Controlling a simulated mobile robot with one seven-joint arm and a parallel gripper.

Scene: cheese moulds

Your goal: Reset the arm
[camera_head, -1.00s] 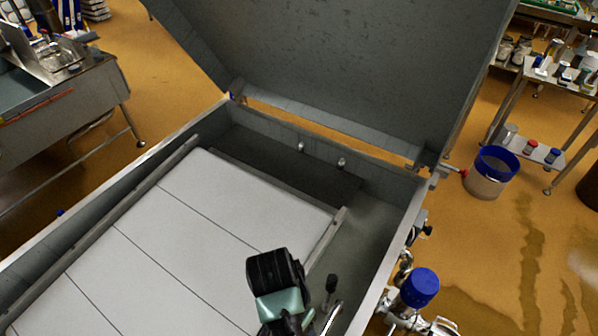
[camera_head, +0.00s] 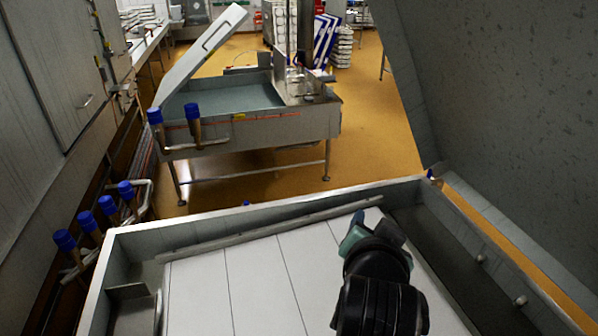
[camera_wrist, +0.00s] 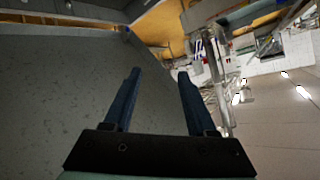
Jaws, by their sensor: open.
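My gripper (camera_wrist: 152,98) shows in the wrist view with its two dark blue fingers spread apart and nothing between them. The wrist view is turned on its side, with a grey metal panel to the left and the room beyond the fingers. In the head view my arm rises at the lower right, over the white slabs (camera_head: 258,288) in the metal vat.
The vat's rim (camera_head: 290,203) runs around the slabs, with its raised grey lid (camera_head: 500,120) at the right. A second metal vat (camera_head: 235,125) stands behind, across open orange floor (camera_head: 365,140). Blue-capped valves (camera_head: 105,205) stand at the left.

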